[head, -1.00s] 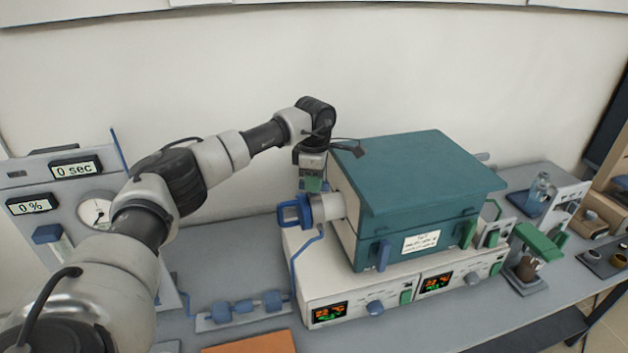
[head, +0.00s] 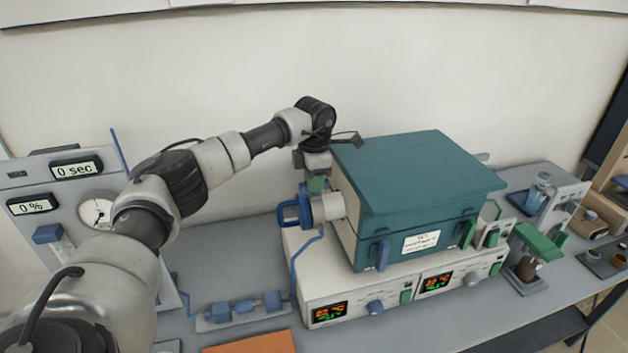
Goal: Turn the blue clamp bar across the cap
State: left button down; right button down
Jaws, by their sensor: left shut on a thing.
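The blue clamp bar (head: 289,213) is at the outer end of the white round cap (head: 327,206) on the left side of the teal muffle furnace (head: 415,185). My left gripper (head: 316,186) reaches down from above beside the cap and is shut on the clamp bar. The fingers are small here and partly hidden, so the exact contact is hard to see. My right gripper is not in view.
A blue tube runs down from the cap to a small rail of blue fittings (head: 241,307). A gauge panel (head: 96,211) stands at the left. Control boxes with displays (head: 330,310) sit under the furnace. An orange mat (head: 250,343) lies at the front.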

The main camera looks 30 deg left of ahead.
pick_arm(q)
jog(key=shift+r, duration=0.15)
jog(key=c, duration=1)
grip_release()
jog(key=shift+c, duration=0.2)
notch_tip(320, 180, up, 11)
jog(key=b, duration=0.2)
jog(key=shift+b, duration=0.3)
jog(key=shift+f, duration=0.2)
